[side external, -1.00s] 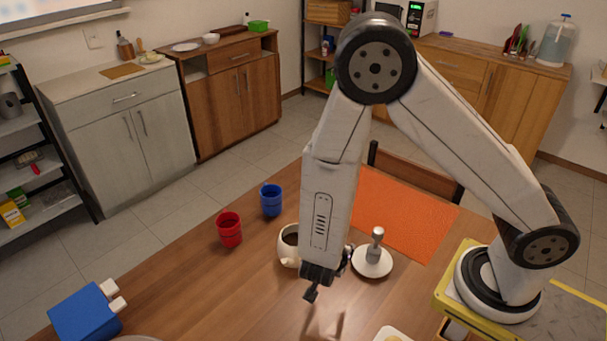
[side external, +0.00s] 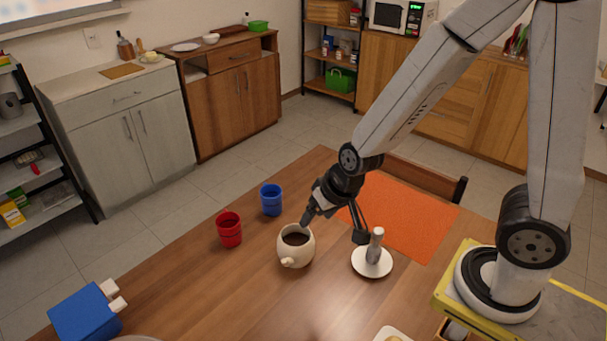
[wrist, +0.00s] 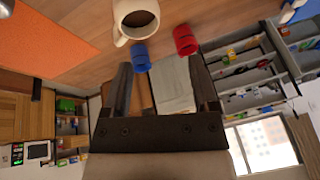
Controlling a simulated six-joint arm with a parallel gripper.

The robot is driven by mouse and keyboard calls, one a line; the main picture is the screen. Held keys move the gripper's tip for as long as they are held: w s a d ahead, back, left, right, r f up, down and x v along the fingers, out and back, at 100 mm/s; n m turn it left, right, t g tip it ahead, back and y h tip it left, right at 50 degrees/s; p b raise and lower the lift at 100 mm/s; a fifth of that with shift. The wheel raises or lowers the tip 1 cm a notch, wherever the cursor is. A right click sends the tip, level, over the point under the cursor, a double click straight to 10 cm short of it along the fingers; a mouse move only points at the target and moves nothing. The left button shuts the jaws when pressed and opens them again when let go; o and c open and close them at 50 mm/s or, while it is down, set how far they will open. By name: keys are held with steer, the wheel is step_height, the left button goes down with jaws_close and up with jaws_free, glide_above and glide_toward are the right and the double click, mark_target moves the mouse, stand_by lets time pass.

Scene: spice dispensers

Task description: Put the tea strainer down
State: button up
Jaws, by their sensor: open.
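A grey metal upright piece (side external: 375,245), which looks like the tea strainer, stands on a small white saucer (side external: 371,268) on the wooden table, right of the cream pot (side external: 296,250) of dark liquid. My gripper (side external: 333,228) is open, with nothing visible between its fingers. It is above the table, between the pot and the saucer in the side view; one finger appears close to the grey piece's top, but I cannot tell the gap. In the wrist view, the open fingers (wrist: 160,62) frame empty space.
A red cup (side external: 229,230) and a blue cup (side external: 271,200) stand left of the pot. An orange mat (side external: 415,220) lies behind the saucer. A blue block-like object (side external: 85,315) is at the front left. The table between it and the pot is clear.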

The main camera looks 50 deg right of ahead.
steer(key=s+d+r+n+g, duration=0.2)
steer(key=s+d+n, duration=0.1)
steer(key=s+d, duration=0.1)
steer(key=shift+s+d+r+h, duration=0.15)
steer(key=shift+s+d+h, duration=0.05)
steer(key=shift+s+h, duration=0.2)
